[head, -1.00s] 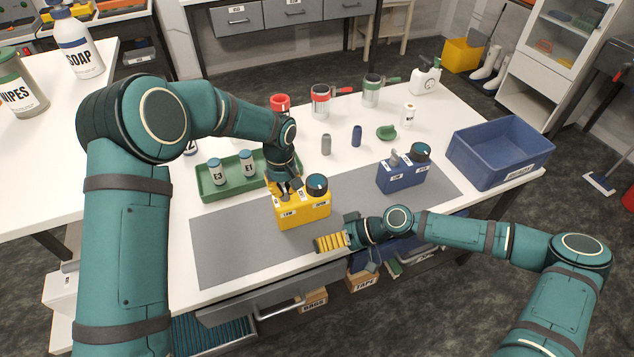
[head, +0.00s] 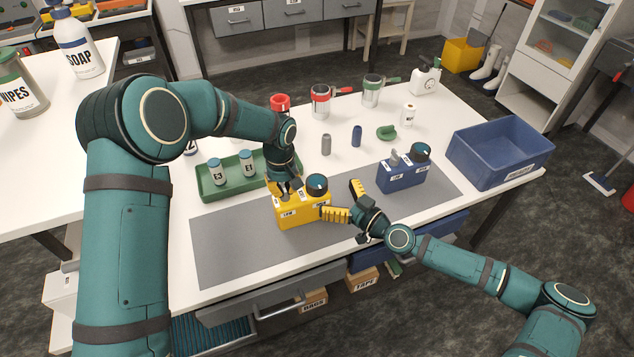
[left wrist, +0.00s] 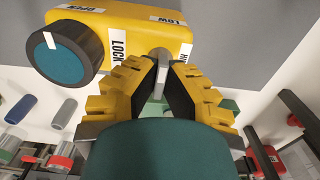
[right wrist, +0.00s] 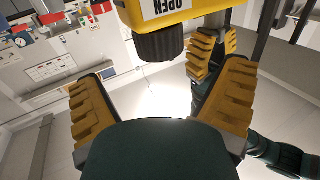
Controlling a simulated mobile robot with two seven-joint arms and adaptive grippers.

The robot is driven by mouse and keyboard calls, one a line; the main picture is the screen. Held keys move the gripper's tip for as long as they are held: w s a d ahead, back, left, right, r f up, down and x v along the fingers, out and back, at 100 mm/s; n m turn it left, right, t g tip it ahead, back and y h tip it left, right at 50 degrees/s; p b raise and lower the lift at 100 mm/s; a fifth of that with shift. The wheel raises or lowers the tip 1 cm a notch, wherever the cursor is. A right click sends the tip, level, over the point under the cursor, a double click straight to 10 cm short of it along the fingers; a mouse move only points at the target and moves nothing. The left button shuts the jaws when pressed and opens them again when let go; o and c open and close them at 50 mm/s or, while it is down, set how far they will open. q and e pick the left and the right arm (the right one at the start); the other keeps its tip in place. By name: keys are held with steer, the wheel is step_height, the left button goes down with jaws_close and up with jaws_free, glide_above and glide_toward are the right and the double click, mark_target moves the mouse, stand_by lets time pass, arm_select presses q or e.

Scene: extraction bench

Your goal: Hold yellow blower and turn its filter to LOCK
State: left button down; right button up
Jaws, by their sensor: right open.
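The yellow blower (head: 303,210) stands upright on the grey mat (head: 225,245). Its round filter (head: 317,184), black with a teal cap, sits on top at the right. In the left wrist view, the filter's white mark (left wrist: 50,40) points up-left, away from the LOCK label (left wrist: 118,47). My left gripper (head: 286,188) is shut on the blower's grey upright post (left wrist: 159,75). My right gripper (head: 346,201) is open and empty, just right of the blower. In the right wrist view, the dark filter (right wrist: 160,42) shows beyond and between its spread fingers, apart from them.
A blue blower (head: 402,177) stands to the right of my right gripper. A green tray (head: 220,187) with bottles is behind left. A grey and a blue cylinder (head: 357,136), mugs and a green item stand behind. A blue bin (head: 500,152) is at the right. The front mat is clear.

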mark_target(318, 191)
steer(key=x, duration=0.7)
steer(key=shift+w+f, duration=0.1)
steer(key=c, duration=1.2)
steer(key=shift+a+m+t+h, duration=0.2)
steer(key=shift+m+t+h, duration=0.2)
steer(key=shift+h, duration=0.1)
steer(key=shift+m+t+h, duration=1)
steer(key=shift+m+h, duration=0.1)
steer(key=shift+h, duration=0.3)
steer(key=shift+m+t+h, duration=0.5)
steer(key=shift+m+h, duration=0.55)
steer(key=shift+h, duration=0.5)
steer(key=shift+m+t+h, duration=0.5)
steer(key=shift+m+h, duration=0.55)
steer(key=shift+h, duration=0.5)
steer(key=shift+d+h, duration=0.1)
steer(key=shift+h, duration=0.3)
